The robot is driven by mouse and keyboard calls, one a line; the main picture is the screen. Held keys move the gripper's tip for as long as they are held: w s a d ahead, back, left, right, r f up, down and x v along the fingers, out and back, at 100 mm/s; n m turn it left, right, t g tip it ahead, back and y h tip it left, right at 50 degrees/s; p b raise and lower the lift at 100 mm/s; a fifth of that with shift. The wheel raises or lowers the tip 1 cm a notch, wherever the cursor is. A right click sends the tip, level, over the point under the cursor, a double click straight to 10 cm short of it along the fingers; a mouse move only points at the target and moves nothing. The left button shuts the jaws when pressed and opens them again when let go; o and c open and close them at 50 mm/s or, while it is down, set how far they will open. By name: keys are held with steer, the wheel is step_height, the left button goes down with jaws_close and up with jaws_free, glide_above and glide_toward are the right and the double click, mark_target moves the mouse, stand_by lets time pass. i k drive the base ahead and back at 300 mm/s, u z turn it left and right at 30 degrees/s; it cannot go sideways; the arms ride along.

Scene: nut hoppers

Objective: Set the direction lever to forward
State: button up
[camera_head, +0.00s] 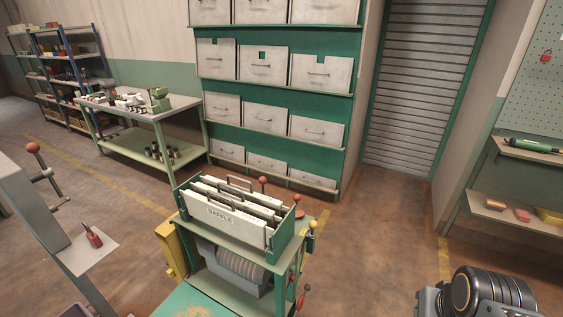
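No lever in view carries a label that I can read, so I cannot tell which is the direction lever. A green machine (283,246) stands at the lower middle. At its right side are a yellow-knobbed lever (312,225), a red-knobbed lever (297,198) and a lower red-ended handle (302,293). Another red-knobbed lever (264,181) rises behind its rack. A grey machine at the left edge has a red-ball lever (33,149). Part of my arm shows at the lower right corner; my gripper is not in view.
The rack holds pale plates (221,214), one marked "BAFFLE". A green drawer cabinet (269,147) stands behind, a workbench (138,110) and shelves (66,60) at left. Wall shelves (510,212) hang at right. Brown floor (385,235) is clear between machine and shutter.

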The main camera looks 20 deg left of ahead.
mark_target(262, 181)
steer(key=i, duration=1.55)
steer(key=u, duration=2.8)
